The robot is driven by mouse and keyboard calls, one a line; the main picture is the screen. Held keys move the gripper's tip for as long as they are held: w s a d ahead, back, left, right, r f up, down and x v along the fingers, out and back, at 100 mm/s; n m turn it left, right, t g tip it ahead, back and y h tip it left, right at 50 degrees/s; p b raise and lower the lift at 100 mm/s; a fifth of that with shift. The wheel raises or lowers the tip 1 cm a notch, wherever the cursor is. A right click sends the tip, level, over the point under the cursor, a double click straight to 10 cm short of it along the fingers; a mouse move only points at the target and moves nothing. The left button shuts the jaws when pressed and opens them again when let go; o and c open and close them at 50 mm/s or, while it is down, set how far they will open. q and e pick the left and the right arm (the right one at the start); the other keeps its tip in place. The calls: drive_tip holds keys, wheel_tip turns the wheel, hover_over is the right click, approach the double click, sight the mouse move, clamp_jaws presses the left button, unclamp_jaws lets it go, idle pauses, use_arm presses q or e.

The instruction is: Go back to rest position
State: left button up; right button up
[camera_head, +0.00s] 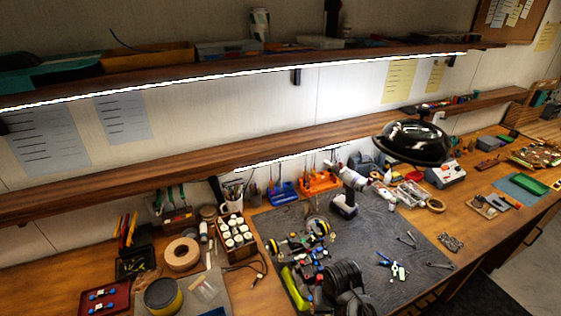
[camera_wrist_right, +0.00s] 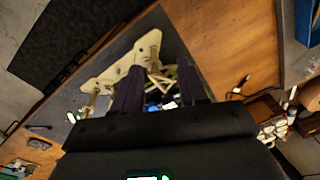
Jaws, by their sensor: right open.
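My right gripper (camera_wrist_right: 160,70) shows in the right wrist view, with its two dark fingers apart. A pale beige part (camera_wrist_right: 128,62) lies beyond and to the left of the fingertips. Small blue and white pieces (camera_wrist_right: 162,102) show in the gap between the fingers; I cannot tell whether anything touches them. In the head view neither gripper can be made out. The racecar parts, with black wheels (camera_head: 342,280) and a yellow-green piece (camera_head: 296,288), lie on the grey mat (camera_head: 385,235) at the front.
A box of white bottles (camera_head: 235,235), a tape roll (camera_head: 182,254) and a red tray (camera_head: 104,299) are left of the mat. A black lamp (camera_head: 413,142) hangs above the bench's right part. Long shelves (camera_head: 290,140) cross behind.

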drive_tip(key=s+d+f+t, duration=0.1)
drive_tip(key=s+d+f, duration=0.2)
drive_tip(key=s, duration=0.3)
drive_tip(key=s+d+f, duration=0.2)
drive_tip(key=s+d, duration=0.1)
drive_tip(key=s, duration=0.3)
drive_tip(key=s+d+r+n+t, duration=0.1)
drive_tip(key=s+r, duration=0.1)
drive_tip(key=s, duration=0.5)
drive_tip(key=s+d+r+n+t, duration=0.1)
drive_tip(key=s+d+r, duration=0.1)
drive_tip(key=s, duration=0.4)
drive_tip(key=shift+s+r, duration=0.2)
drive_tip(key=shift+s, duration=0.2)
drive_tip(key=shift+d, duration=0.1)
